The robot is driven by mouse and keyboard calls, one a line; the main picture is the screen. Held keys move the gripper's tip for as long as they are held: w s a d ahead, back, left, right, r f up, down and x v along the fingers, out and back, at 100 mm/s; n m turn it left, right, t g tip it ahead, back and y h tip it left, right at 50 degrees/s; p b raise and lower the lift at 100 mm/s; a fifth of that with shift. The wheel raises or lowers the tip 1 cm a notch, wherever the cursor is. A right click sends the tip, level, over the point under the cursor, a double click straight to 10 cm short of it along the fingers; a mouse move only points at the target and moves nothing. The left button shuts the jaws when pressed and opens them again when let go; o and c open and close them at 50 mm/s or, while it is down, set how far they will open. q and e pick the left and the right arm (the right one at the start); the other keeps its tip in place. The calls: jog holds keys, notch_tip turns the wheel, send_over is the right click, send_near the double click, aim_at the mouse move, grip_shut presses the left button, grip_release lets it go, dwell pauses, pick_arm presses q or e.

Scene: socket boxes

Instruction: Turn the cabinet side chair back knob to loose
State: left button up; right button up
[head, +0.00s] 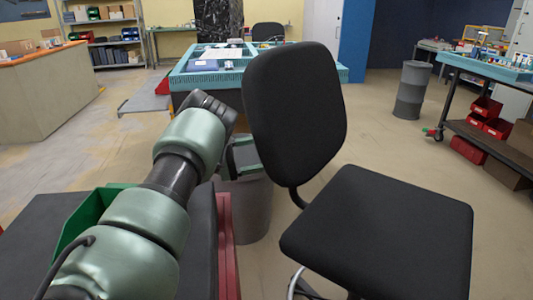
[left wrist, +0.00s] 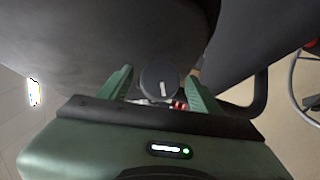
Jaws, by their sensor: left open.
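The chair has a black back (head: 295,105) and a black seat (head: 385,235). In the left wrist view a round dark knob (left wrist: 159,80) with a light mark on its face sits close below the dark chair back (left wrist: 110,35). My left gripper (left wrist: 160,76) is open, with one green finger on each side of the knob. I cannot tell whether the fingers touch it. In the head view my left arm reaches to the left side of the chair back, and its fingertips are hidden. My right gripper is not in view.
A grey bin (head: 245,210) stands left of the chair. A blue-topped workbench (head: 185,78) is behind the chair back. A grey barrel (head: 411,90) and a black cart (head: 500,140) stand to the right, with open floor between them and the chair.

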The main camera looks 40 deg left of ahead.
pick_arm(q)
jog(key=v, duration=0.6)
jog(key=shift+s+a, duration=0.25)
jog(key=shift+s, duration=0.1)
